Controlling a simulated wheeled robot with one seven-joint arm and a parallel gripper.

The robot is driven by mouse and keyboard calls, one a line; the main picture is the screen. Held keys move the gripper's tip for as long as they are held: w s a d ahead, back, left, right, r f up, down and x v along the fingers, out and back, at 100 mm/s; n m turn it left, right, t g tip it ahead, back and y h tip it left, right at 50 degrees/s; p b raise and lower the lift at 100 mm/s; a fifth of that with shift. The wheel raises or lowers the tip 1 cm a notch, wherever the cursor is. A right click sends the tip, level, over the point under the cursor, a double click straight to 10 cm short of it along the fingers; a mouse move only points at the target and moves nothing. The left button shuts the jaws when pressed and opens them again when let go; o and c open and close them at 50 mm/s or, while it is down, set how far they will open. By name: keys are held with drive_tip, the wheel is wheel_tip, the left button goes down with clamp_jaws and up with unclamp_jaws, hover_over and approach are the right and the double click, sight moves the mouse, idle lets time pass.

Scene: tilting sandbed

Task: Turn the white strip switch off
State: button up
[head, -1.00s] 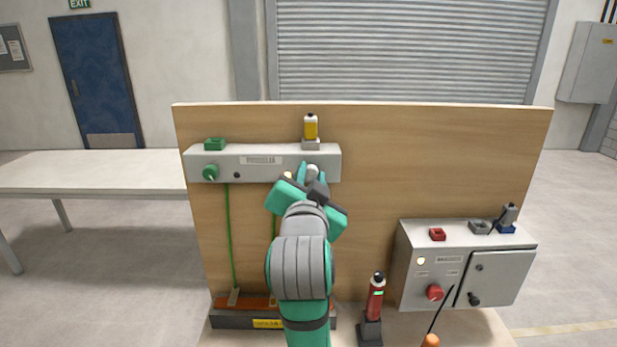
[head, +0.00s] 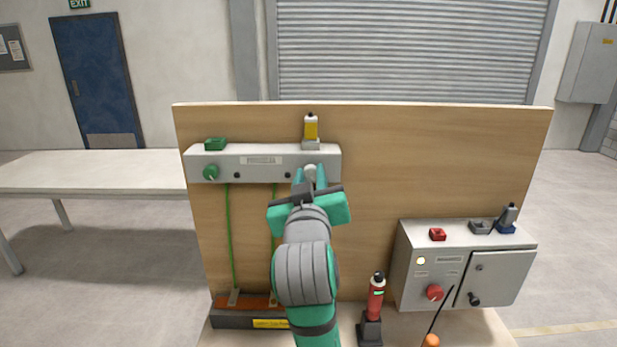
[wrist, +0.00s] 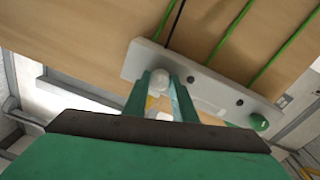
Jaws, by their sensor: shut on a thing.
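The grey strip (head: 225,163) is mounted along the upper left of the wooden board. The white strip switch (head: 311,171) is a round white knob near the strip's right end. It also shows in the wrist view (wrist: 160,78), between my fingertips. My gripper (head: 310,173) is shut on the white switch, one finger on each side. In the wrist view my gripper (wrist: 160,84) comes up to it from below. The fingers hide part of the knob, so I cannot read its setting. A green knob (head: 210,172) sits at the strip's left end.
A yellow-and-white bottle-like item (head: 311,128) and a green block (head: 215,144) are on top of the strip. A grey control box (head: 404,262) with a red knob (head: 434,292) stands at the right. A red cylinder (head: 376,297) stands upright below.

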drive_tip(key=shift+n, duration=0.7)
drive_tip(key=o, duration=1)
drive_tip(key=shift+o, duration=0.2)
drive_tip(key=shift+w, duration=0.1)
